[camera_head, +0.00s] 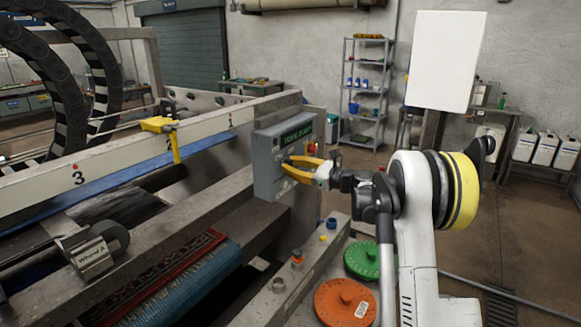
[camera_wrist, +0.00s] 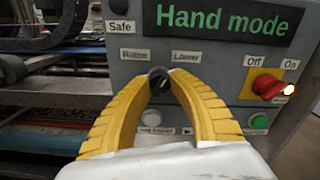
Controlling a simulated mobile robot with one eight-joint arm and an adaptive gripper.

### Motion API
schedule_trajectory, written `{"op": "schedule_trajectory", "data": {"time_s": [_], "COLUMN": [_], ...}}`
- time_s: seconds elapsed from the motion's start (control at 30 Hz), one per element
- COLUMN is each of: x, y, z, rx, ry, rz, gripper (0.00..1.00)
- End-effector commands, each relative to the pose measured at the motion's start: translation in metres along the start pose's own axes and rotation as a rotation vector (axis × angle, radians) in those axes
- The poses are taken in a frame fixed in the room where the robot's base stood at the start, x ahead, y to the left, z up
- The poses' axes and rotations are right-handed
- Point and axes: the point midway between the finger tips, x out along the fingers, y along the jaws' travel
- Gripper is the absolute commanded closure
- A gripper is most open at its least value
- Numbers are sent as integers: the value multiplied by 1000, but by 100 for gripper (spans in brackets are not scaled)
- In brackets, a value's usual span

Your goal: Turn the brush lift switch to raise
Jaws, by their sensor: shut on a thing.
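The grey control box (camera_head: 266,165) stands on the machine's frame. Its brush lift switch (camera_wrist: 158,75) is a small dark knob below a worn label at left and a "Lower" label (camera_wrist: 186,52) at right. My gripper (camera_head: 291,163) reaches the box front from the right. In the wrist view, my gripper's yellow fingers (camera_wrist: 160,88) are closed around the knob, one on each side. The fingers partly hide the knob, and I cannot tell which label it points to.
The box has a "Hand mode" display (camera_wrist: 222,18), a red Off/On switch (camera_wrist: 268,86), a green button (camera_wrist: 260,121) and a white button (camera_wrist: 150,117) close to the fingers. Orange (camera_head: 345,303) and green (camera_head: 363,260) discs lie below my arm. Machine rails fill the left.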

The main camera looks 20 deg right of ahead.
Motion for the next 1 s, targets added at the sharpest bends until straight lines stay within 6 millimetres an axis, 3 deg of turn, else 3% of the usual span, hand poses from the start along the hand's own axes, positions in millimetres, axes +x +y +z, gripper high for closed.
{"op": "schedule_trajectory", "data": {"time_s": [1.0], "x": [0], "y": [-1], "z": [0], "rx": [-935], "ry": [1], "rz": [0], "gripper": [100]}}
